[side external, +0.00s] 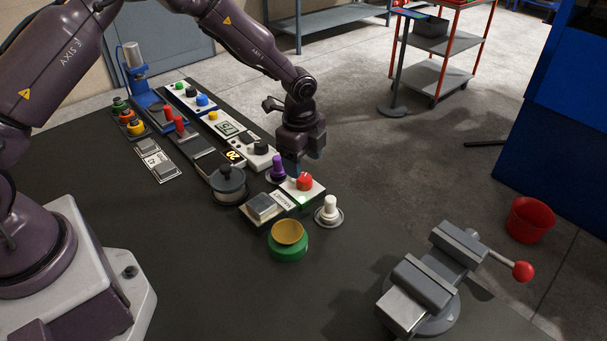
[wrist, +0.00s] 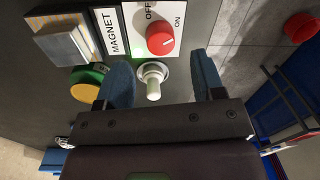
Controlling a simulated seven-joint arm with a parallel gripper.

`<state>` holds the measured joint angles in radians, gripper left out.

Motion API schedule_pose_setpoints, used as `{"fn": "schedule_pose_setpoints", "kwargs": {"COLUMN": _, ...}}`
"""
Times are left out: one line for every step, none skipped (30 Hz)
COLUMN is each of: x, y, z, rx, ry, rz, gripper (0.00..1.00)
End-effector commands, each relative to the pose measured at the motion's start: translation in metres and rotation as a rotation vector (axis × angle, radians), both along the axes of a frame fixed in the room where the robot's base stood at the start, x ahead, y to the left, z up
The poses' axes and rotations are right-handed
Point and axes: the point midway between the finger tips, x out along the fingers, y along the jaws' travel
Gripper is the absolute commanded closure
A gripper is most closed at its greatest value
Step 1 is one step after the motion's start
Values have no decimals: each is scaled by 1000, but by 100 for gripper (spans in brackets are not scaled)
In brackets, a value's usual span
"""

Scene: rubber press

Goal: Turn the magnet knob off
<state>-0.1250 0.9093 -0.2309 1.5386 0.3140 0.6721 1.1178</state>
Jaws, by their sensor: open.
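The magnet knob (side external: 304,182) is a round red knob on a small white panel near the table's right edge. It also shows in the wrist view (wrist: 159,39), with OFF and ON printed beside it and a green glow at the panel's edge. A MAGNET label (wrist: 113,33) and a grey metal block (wrist: 66,45) sit left of it there. My gripper (side external: 304,160) is open and empty, above and slightly behind the knob in the side view. In the wrist view its two blue fingers (wrist: 162,77) are spread, apart from the knob. I cannot tell the knob's pointer direction surely.
A white peg-like knob (side external: 329,208) stands close to the panel, a purple one (side external: 278,167) behind it, and a yellow-topped green button (side external: 289,236) in front. A vise (side external: 430,280) stands at the right. Several other controls line the table further back.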

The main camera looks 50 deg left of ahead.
Motion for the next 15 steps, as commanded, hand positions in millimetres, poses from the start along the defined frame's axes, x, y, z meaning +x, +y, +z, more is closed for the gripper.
{"fn": "schedule_pose_setpoints", "kwargs": {"x": 0, "y": 0, "z": -11, "rx": 0, "ry": 4, "rz": -1, "gripper": 38}}
{"fn": "schedule_pose_setpoints", "kwargs": {"x": 0, "y": 0, "z": -17, "rx": 0, "ry": 4, "rz": -1, "gripper": 38}}
{"fn": "schedule_pose_setpoints", "kwargs": {"x": 1, "y": 0, "z": -23, "rx": 0, "ry": 3, "rz": -1, "gripper": 38}}
{"fn": "schedule_pose_setpoints", "kwargs": {"x": 1, "y": 0, "z": -27, "rx": 0, "ry": 3, "rz": -1, "gripper": 38}}
{"fn": "schedule_pose_setpoints", "kwargs": {"x": 2, "y": 0, "z": -31, "rx": 1, "ry": 2, "rz": -1, "gripper": 38}}
{"fn": "schedule_pose_setpoints", "kwargs": {"x": 2, "y": 0, "z": -36, "rx": 0, "ry": 1, "rz": -1, "gripper": 38}}
{"fn": "schedule_pose_setpoints", "kwargs": {"x": 2, "y": 0, "z": -39, "rx": 1, "ry": 2, "rz": 0, "gripper": 38}}
{"fn": "schedule_pose_setpoints", "kwargs": {"x": 2, "y": 1, "z": -41, "rx": 1, "ry": 2, "rz": 0, "gripper": 38}}
{"fn": "schedule_pose_setpoints", "kwargs": {"x": 2, "y": 1, "z": -44, "rx": 1, "ry": 1, "rz": 0, "gripper": 38}}
{"fn": "schedule_pose_setpoints", "kwargs": {"x": 3, "y": 1, "z": -46, "rx": 1, "ry": 1, "rz": 0, "gripper": 38}}
{"fn": "schedule_pose_setpoints", "kwargs": {"x": 3, "y": 1, "z": -47, "rx": 1, "ry": 0, "rz": 0, "gripper": 38}}
{"fn": "schedule_pose_setpoints", "kwargs": {"x": 3, "y": 1, "z": -48, "rx": 1, "ry": 0, "rz": 0, "gripper": 38}}
{"fn": "schedule_pose_setpoints", "kwargs": {"x": 3, "y": 1, "z": -49, "rx": 1, "ry": -1, "rz": 0, "gripper": 38}}
{"fn": "schedule_pose_setpoints", "kwargs": {"x": 3, "y": 1, "z": -49, "rx": 1, "ry": -1, "rz": 0, "gripper": 38}}
{"fn": "schedule_pose_setpoints", "kwargs": {"x": 3, "y": 1, "z": -49, "rx": 1, "ry": -1, "rz": 0, "gripper": 38}}
